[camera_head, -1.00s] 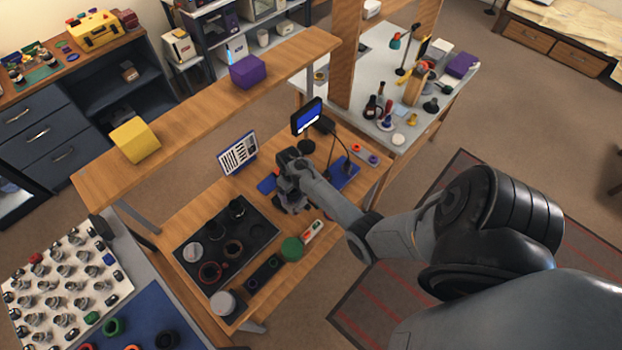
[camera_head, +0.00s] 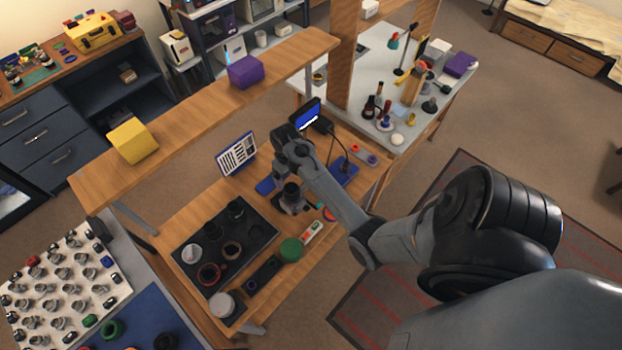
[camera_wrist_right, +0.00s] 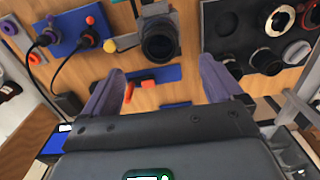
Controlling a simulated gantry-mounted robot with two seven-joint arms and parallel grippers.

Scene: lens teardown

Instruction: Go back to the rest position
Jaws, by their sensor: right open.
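My right gripper (camera_wrist_right: 165,88) is open and empty in the right wrist view, its two fingers apart above the wooden workbench. In the head view my right arm reaches in from the right, with its wrist over the bench; the fingertips are hard to make out there. A grey stand with a dark lens (camera_wrist_right: 159,42) is on the bench ahead of the fingers, apart from them, and it also shows below my wrist in the head view (camera_head: 291,197). My left gripper is in neither view.
A black tray (camera_head: 205,280) with several lens parts lies on the bench. A small screen (camera_head: 305,112), a printed sheet (camera_head: 237,155) and a blue mat (camera_wrist_right: 75,32) are near my right wrist. A wooden shelf (camera_head: 190,107) crosses above the bench's back.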

